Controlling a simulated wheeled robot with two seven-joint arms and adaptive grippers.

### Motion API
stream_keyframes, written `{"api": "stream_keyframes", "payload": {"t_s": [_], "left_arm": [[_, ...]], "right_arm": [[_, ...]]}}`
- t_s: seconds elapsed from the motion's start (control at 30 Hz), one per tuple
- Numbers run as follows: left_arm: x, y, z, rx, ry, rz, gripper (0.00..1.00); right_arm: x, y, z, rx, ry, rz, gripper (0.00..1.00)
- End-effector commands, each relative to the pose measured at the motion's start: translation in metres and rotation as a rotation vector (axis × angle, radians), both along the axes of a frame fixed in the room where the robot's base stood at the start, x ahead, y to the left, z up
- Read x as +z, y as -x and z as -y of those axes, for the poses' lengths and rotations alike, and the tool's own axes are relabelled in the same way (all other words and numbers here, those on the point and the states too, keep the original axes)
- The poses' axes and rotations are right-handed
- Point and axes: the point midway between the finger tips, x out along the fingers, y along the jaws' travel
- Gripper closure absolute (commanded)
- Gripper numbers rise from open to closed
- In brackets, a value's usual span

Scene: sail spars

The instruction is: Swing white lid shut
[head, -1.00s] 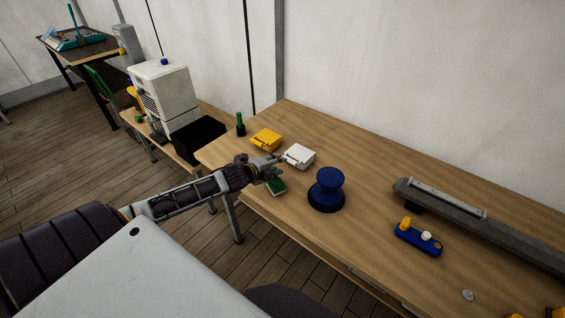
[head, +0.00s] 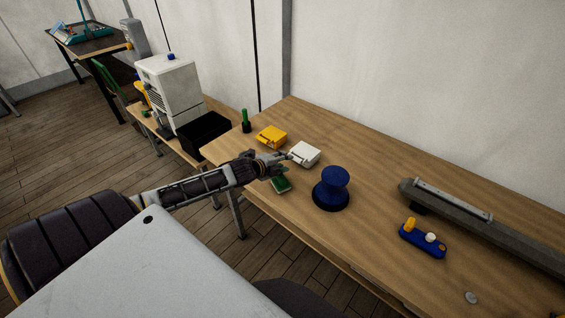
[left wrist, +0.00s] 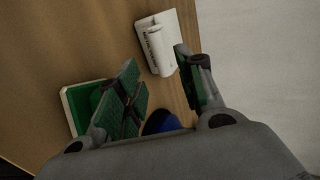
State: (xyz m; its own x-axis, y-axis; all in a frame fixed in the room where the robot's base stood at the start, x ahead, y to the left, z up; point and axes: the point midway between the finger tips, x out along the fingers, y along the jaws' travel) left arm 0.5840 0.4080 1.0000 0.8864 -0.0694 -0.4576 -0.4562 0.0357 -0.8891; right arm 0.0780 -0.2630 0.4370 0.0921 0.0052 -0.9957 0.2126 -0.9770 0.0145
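The white box with its white lid (head: 305,153) sits on the wooden table, right of a yellow box. It also shows in the left wrist view (left wrist: 156,42), with dark lettering along one edge and a raised ridge. How far its lid stands open is not clear. My left gripper (head: 282,160) is at the near-left side of the white box, close to it; touching cannot be told. In the left wrist view the fingers of my left gripper (left wrist: 163,88) are spread apart with nothing between them. My right gripper does not show.
A yellow box (head: 271,137) and a green bottle (head: 246,121) stand behind the gripper. A green box (head: 281,184) lies just below it. A blue spool (head: 332,188) stands to the right. A blue holder (head: 423,240) and a grey bar (head: 480,225) lie farther right.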

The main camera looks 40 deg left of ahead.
Motion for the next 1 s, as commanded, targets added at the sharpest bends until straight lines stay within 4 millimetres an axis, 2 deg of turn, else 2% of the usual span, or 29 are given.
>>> {"api": "stream_keyframes", "payload": {"t_s": [0.47, 1.0], "left_arm": [[-0.007, -0.013, 0.001, 0.001, 0.0, 0.002, 0.62], [-0.023, -0.041, 0.003, 0.0, 0.0, 0.002, 0.62]], "right_arm": [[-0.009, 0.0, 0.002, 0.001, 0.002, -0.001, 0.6], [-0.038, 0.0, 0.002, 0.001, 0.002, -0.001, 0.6]]}}
